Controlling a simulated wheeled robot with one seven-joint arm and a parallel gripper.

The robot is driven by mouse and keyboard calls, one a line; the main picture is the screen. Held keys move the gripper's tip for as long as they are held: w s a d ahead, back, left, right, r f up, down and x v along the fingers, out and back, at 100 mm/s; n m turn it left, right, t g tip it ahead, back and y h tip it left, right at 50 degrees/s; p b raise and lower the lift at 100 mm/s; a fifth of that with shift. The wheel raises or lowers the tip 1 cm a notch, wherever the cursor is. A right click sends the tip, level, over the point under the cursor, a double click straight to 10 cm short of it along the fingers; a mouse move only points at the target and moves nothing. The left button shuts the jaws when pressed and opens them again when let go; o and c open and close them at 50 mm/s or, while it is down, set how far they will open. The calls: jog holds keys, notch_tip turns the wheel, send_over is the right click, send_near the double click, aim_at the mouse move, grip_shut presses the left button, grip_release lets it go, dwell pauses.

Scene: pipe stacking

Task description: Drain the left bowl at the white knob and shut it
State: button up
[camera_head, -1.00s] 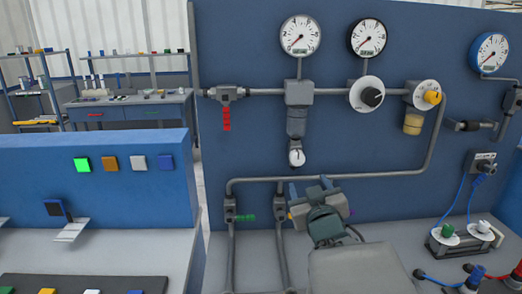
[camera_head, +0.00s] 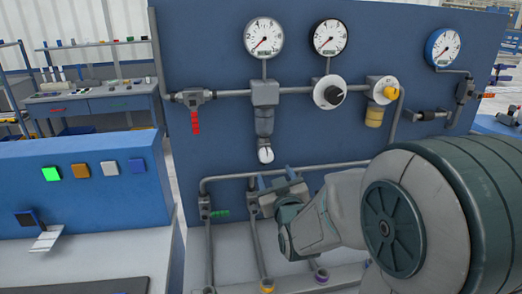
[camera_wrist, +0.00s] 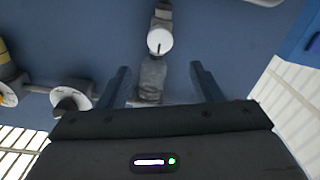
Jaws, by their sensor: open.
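The left bowl (camera_head: 264,122) is a grey cup hanging under a grey block on the blue panel. The white knob (camera_head: 266,154) sits at its lower end. My gripper (camera_head: 276,180) is just below and slightly right of the knob in the head view, with its fingers apart. The wrist view is upside down relative to the head view. There the white knob (camera_wrist: 159,42) with a dark mark lies between the lines of the open fingers, beyond their tips. The bowl (camera_wrist: 152,75) shows between the fingers. Nothing is held, and contact with the knob is not visible.
A red-handled valve (camera_head: 195,122) is left of the bowl. A dial with a black knob (camera_head: 331,92) and a yellowish second bowl (camera_head: 374,117) are to the right. Gauges (camera_head: 264,37) stand above. A lower pipe (camera_head: 230,180) and a green-handled valve (camera_head: 219,213) run close to my gripper.

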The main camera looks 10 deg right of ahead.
aim_at(267, 157)
jog(key=shift+w+f+p, duration=0.15)
jog(key=shift+w+p, duration=3)
jog(key=shift+w, duration=2.15)
jog(key=c, duration=1)
